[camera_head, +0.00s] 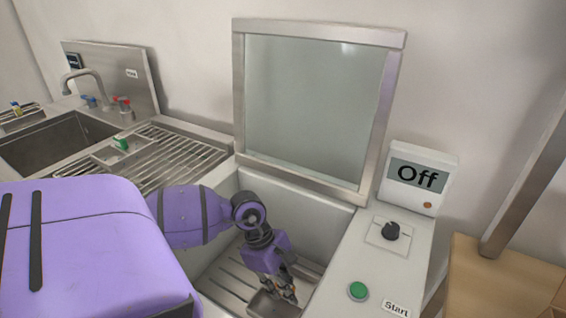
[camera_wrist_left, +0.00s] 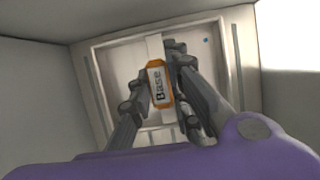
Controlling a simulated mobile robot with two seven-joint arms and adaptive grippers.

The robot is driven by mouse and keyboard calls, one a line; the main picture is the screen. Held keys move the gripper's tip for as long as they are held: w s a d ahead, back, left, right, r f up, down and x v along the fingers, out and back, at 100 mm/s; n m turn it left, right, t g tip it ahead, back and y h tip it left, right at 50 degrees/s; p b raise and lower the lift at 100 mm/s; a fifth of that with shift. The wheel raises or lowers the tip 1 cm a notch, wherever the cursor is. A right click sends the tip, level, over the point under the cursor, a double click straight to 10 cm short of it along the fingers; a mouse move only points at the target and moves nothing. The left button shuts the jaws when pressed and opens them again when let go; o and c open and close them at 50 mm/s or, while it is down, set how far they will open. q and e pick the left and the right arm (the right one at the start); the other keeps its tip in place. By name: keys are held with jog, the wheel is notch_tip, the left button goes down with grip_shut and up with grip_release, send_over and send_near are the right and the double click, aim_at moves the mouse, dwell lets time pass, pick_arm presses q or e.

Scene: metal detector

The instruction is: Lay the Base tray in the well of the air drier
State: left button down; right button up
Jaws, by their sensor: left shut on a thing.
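The air drier (camera_head: 345,240) is a white unit with a deep well and a glass panel standing behind it. My left gripper (camera_head: 288,292) reaches down inside the well. It is shut on the Base tray (camera_head: 262,306), a small metal tray low in the well near the slatted floor. In the left wrist view, the orange-edged "Base" label (camera_wrist_left: 159,83) sits between the fingertips (camera_wrist_left: 160,80). Whether the tray rests on the floor is not clear. My arm hides part of the well. My right gripper is not in view.
The drier's right rim carries a display reading "Off" (camera_head: 417,177), a black knob (camera_head: 390,231) and a green Start button (camera_head: 358,291). A sink (camera_head: 50,150) and a draining rack (camera_head: 180,155) lie left. The well walls stand close around my gripper.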

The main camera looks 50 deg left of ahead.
pick_arm(q)
jog(key=shift+w+f, duration=0.1)
jog(key=shift+f, duration=1.85)
jog(key=shift+f, duration=0.1)
jog(key=c, duration=1.6)
grip_release()
jog(key=shift+c, duration=0.2)
jog(key=v, duration=1.2)
jog(key=shift+p, duration=0.45)
